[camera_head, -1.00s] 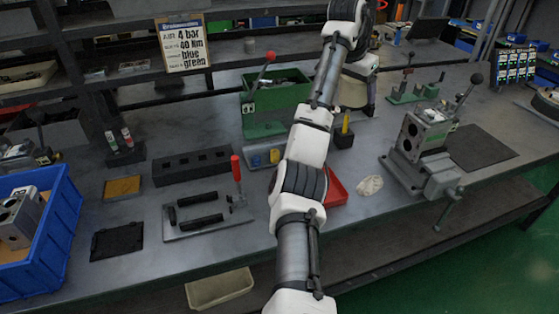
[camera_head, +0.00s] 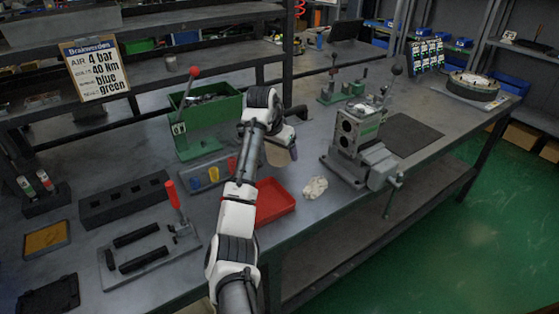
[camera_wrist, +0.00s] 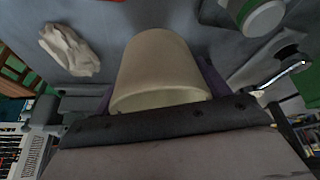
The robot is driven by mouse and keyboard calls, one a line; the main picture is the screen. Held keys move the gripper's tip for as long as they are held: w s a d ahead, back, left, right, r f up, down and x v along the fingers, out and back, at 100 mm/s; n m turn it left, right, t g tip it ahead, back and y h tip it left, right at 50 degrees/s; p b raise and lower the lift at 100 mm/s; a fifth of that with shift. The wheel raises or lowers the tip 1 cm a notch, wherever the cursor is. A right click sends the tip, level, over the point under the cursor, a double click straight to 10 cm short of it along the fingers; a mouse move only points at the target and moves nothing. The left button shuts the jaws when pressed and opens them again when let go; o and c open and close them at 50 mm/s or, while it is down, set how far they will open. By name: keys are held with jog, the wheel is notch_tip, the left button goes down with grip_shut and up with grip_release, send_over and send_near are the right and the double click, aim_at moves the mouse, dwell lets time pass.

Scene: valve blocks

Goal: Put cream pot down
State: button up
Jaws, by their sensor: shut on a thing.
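The cream pot (camera_head: 279,153) is in my gripper, above the workbench (camera_head: 330,215), in the head view. In the wrist view the pot (camera_wrist: 160,65) fills the middle, its open rim towards the camera and its far end towards the grey bench. My gripper (camera_wrist: 160,88) is shut on it, with a dark purple finger at each side. In the head view my gripper (camera_head: 284,138) is partly hidden by my wrist. I cannot tell how far the pot's end is from the bench.
A red tray (camera_head: 273,202) and a crumpled pale cloth (camera_head: 315,188) lie near the front edge. A valve block in a vise (camera_head: 358,140) stands to the right. A green bin (camera_head: 208,118) stands to the left. A dark mat (camera_head: 412,134) lies bare beyond the vise.

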aim_at(280, 171)
jog(key=shift+f+p, duration=0.3)
jog(key=shift+f, duration=2.1)
jog(key=shift+f, duration=0.1)
jog(key=o, duration=1)
